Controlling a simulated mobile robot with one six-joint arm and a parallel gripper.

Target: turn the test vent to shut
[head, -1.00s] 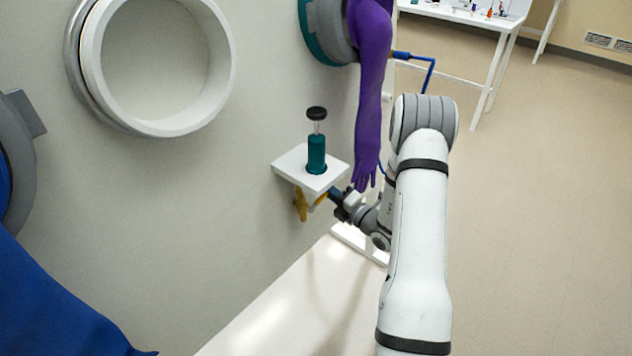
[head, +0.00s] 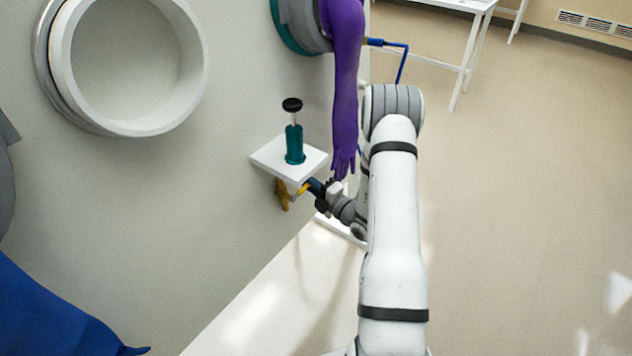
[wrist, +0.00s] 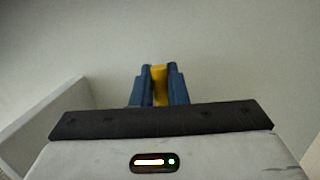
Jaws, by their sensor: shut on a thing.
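The test vent's yellow handle (head: 283,194) sits on the wall just under a small white shelf (head: 268,160). A yellow bar (head: 303,189) runs from it toward my gripper (head: 314,188). My gripper's blue fingers are shut on the yellow bar. In the wrist view, the yellow bar (wrist: 159,84) stands upright between the two blue fingers of my gripper (wrist: 159,80). The shelf hides the top of the vent in the head view, and any open or shut marking is too small to tell.
A teal pump with a black knob (head: 294,145) stands on the shelf. A purple glove (head: 346,90) hangs close beside my wrist. A white glove port (head: 195,60) is at upper left and a blue sleeve (head: 50,300) at lower left. Open floor lies to the right.

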